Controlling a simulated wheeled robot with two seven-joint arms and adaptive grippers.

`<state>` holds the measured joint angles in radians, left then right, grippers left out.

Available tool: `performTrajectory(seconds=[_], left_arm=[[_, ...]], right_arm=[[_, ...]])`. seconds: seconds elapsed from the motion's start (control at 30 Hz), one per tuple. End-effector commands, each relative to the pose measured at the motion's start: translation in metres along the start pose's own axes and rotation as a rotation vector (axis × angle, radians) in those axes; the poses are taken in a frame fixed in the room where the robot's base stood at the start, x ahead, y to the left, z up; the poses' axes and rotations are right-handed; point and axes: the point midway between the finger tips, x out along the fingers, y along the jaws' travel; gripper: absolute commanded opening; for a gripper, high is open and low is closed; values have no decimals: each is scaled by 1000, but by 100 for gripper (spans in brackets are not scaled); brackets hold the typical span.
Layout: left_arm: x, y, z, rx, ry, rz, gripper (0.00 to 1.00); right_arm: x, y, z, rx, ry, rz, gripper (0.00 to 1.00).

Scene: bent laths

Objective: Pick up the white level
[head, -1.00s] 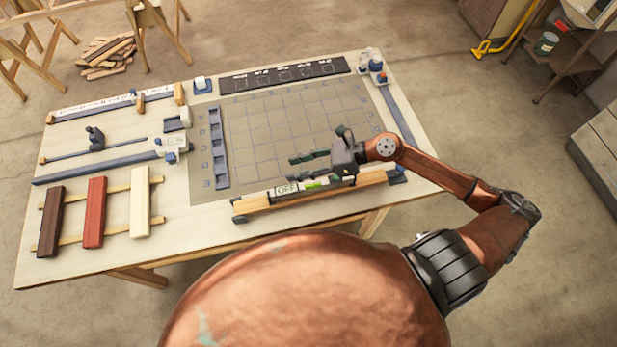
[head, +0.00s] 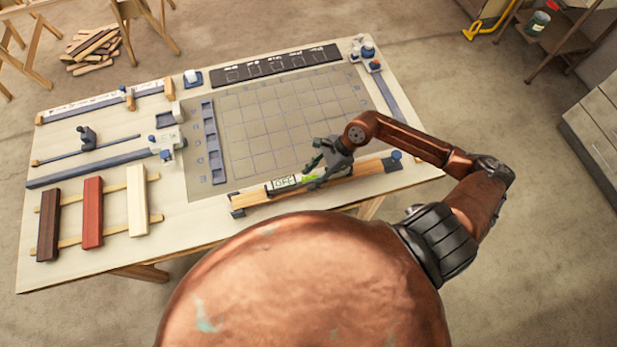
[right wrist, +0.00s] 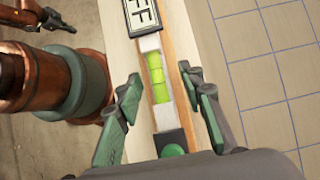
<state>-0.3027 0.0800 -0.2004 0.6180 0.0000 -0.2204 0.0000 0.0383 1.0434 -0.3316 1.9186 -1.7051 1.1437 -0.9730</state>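The white level (head: 284,183) lies along the wooden bar at the table's front edge. It has an OFF label and a green vial, and shows closer in the right wrist view (right wrist: 149,43). My right gripper (head: 312,176) is low over the level's right part. In the right wrist view its open fingers (right wrist: 162,82) straddle the level, one on each side, with gaps. The level's near end is partly hidden by the gripper. My left gripper is not in the head view; a dark jointed part at the right wrist view's upper left may be it.
Brown, red and cream laths (head: 92,215) lie at the left, and a blue slotted rack (head: 212,140) stands left of the grid.

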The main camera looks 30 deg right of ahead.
Motion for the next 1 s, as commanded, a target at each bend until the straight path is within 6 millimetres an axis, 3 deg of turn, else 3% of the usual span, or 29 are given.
performTrajectory(seconds=[0.3, 0.8, 1.0], left_arm=[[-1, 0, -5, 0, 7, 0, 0], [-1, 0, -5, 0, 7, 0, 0], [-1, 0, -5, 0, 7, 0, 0]], right_arm=[[7, 0, 1, -2, 0, 1, 36], [7, 0, 1, -2, -1, 1, 1], [7, 0, 1, -2, -1, 1, 0]])
